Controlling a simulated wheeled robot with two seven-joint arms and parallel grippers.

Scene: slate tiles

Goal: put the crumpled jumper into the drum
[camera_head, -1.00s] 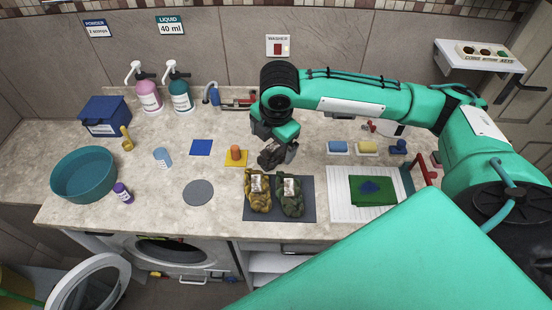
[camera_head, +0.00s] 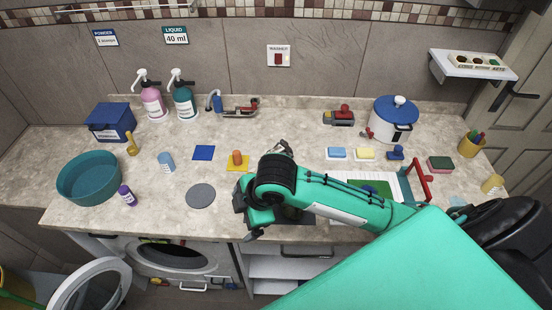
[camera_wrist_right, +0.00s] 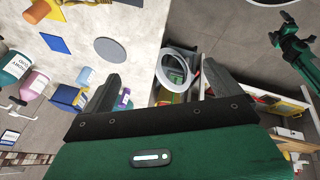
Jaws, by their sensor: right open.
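Two crumpled garments that lay on the dark mat are hidden now behind my right arm, so I cannot see the jumper. The washer drum (camera_head: 172,258) is at the counter's front, lower left; its round door (camera_head: 92,287) stands open to the left. My right gripper (camera_head: 247,220) points down near the counter's front edge, over the mat area, right of the drum. The right wrist view shows its two dark fingers (camera_wrist_right: 164,88) wide apart with nothing between them. A green and dark gripper, apparently my left one (camera_wrist_right: 287,38), shows at that view's upper right; its jaws are unclear.
A teal basin (camera_head: 88,180), purple bottle (camera_head: 128,196) and grey disc (camera_head: 201,196) stand left of the arm. A blue box (camera_head: 109,122) and two pump bottles (camera_head: 168,102) are behind. A white pot (camera_head: 394,120) and red rack (camera_head: 422,180) are right.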

